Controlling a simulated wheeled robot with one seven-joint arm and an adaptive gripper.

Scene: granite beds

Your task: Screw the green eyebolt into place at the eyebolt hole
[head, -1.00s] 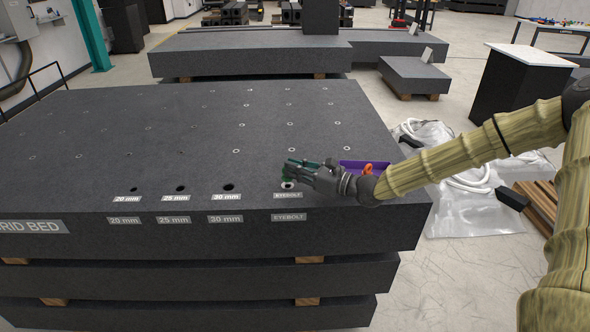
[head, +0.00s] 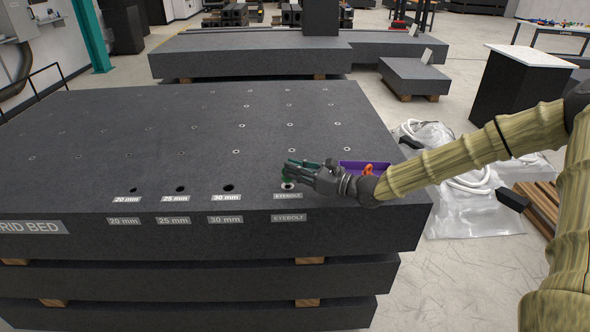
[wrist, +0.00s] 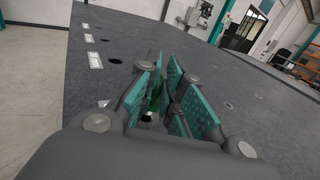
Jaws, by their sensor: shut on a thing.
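My gripper (head: 303,165) is at the front right of the granite bed, just above the eyebolt hole (head: 288,186). The green eyebolt (wrist: 154,103) sits between the teal finger pads in the wrist view, and the gripper is shut on it. In the head view only a bit of green (head: 287,178) shows at the fingertips, over the hole's pale ring. The fingers hide most of the eyebolt. I cannot tell whether its thread is in the hole. The EYEBOLT label (head: 287,196) lies just in front of the hole.
A purple tray (head: 352,168) with an orange item (head: 368,169) stands behind my wrist on the bed. Holes labelled 20 mm (head: 133,190), 25 mm (head: 180,188) and 30 mm (head: 228,187) lie to the left. The bed's middle is clear apart from small inserts.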

